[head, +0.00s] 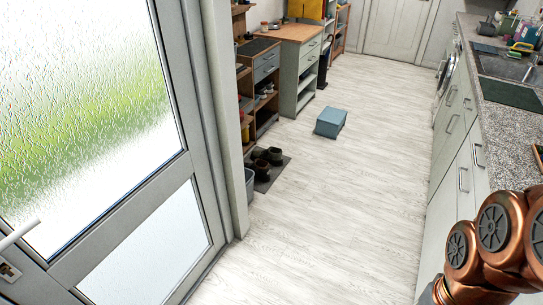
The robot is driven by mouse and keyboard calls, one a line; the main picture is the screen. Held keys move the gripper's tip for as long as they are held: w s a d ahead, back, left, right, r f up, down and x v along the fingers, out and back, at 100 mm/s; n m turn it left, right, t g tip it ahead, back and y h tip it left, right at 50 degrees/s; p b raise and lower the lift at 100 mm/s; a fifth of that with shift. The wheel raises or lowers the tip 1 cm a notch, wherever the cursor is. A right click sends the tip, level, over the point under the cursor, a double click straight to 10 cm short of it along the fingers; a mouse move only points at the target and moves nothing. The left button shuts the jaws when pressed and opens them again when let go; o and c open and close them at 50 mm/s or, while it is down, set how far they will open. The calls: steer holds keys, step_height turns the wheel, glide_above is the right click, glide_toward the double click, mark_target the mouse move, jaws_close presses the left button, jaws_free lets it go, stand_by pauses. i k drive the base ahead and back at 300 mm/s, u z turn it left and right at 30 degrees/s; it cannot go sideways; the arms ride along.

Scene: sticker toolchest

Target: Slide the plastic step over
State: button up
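A small blue box-shaped step (330,122) stands on the pale wooden floor in the head view, a little in front of the low cabinets on the left. Its top is flat and it sits clear of the cabinets by a small gap. My copper-coloured arm shows at the lower right, far from the step and near the counter. My gripper is outside the frame.
Shoes stand on a dark mat (265,176), with a bin (249,186) beside it. A drawer cabinet (303,76) and shelves line the left. A counter (507,118) with drawers runs along the right. The floor (345,205) between is clear. A glazed door fills the left.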

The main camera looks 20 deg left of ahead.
mark_target(329, 122)
steer(key=u, duration=0.2)
steer(key=i, duration=5.45)
steer(key=u, duration=2.15)
